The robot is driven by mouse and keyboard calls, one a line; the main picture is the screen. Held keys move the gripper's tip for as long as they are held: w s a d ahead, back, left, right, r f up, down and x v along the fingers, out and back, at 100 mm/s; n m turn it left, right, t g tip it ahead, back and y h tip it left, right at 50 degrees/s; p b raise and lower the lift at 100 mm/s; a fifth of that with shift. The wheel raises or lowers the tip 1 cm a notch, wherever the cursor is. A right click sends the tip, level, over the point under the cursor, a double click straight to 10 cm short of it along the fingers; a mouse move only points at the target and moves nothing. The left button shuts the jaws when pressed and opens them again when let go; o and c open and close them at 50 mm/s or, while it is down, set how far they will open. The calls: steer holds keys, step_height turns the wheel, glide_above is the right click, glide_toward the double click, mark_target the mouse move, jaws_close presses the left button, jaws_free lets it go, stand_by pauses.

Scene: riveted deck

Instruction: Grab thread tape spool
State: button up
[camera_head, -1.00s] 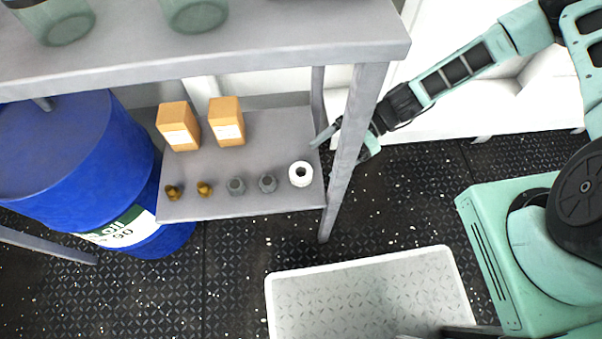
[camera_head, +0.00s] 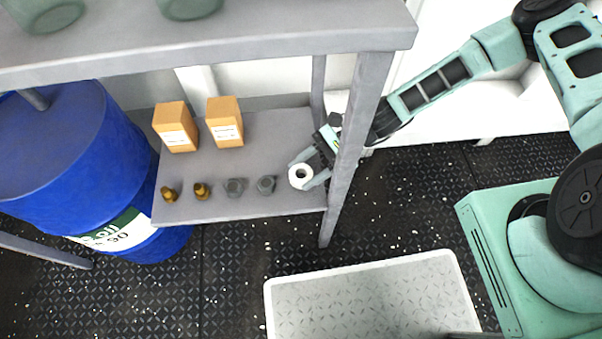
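The thread tape spool (camera_head: 301,175) is a small white ring with a dark centre hole, at the right end of the row on the lower shelf (camera_head: 262,160). My gripper (camera_head: 307,174) reaches in past the shelf's right front post. Its fingers are spread, one behind the spool and one at its right front, with the spool between them. I cannot tell whether the fingers touch it. Part of my gripper and wrist is hidden behind the post.
Two grey fittings (camera_head: 266,185) and two brass fittings (camera_head: 202,191) stand left of the spool. Two orange boxes (camera_head: 225,122) stand behind. The grey post (camera_head: 350,150) is close to my arm. A blue drum (camera_head: 75,170) is left; a pale tray (camera_head: 370,300) lies below.

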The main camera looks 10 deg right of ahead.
steer(key=shift+c, duration=0.6)
